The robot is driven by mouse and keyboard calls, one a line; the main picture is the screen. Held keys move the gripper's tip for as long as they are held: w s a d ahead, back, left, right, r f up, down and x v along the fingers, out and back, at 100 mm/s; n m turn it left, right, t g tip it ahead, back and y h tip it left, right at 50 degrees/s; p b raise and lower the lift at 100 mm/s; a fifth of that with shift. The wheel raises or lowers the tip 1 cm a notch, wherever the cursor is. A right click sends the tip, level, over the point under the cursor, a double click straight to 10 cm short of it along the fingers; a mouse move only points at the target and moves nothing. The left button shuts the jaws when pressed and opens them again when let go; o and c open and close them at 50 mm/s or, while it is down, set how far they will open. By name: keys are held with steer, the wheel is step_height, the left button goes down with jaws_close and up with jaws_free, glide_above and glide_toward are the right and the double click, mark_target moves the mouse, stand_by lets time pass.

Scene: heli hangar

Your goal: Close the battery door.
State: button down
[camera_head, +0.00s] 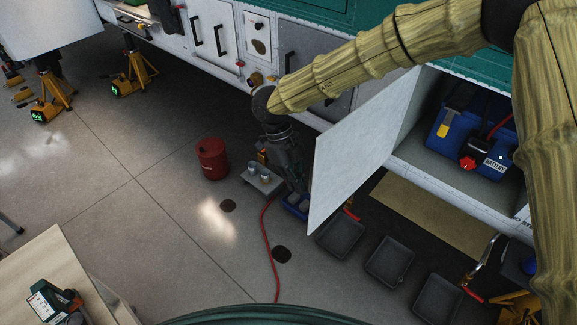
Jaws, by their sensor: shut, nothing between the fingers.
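The battery door (362,155) is a pale flat panel standing wide open, swung out from the left side of the battery bay. The blue battery (468,138), with a red terminal and a label, sits inside the bay (437,162). My arm reaches across above the door, and my gripper (299,188) hangs pointing down on the left of the panel, close to its free edge. It is shut and empty. I cannot tell whether it touches the door.
Black trays (389,261) and a tan mat (445,212) lie on the floor below the bay. A red can (212,158), a small cart (262,180) and a red hose (266,240) are left of the gripper. A wooden table (50,255) stands lower left.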

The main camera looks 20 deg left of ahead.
steer(key=shift+s+d+p, duration=0.15)
steer(key=shift+s+d, duration=0.1)
steer(key=shift+d, duration=0.25)
steer(key=shift+s+d+p, duration=0.15)
steer(key=shift+s+d, duration=0.1)
steer(key=shift+d, duration=0.25)
steer(key=shift+s+d, duration=0.1)
steer(key=shift+d, duration=0.05)
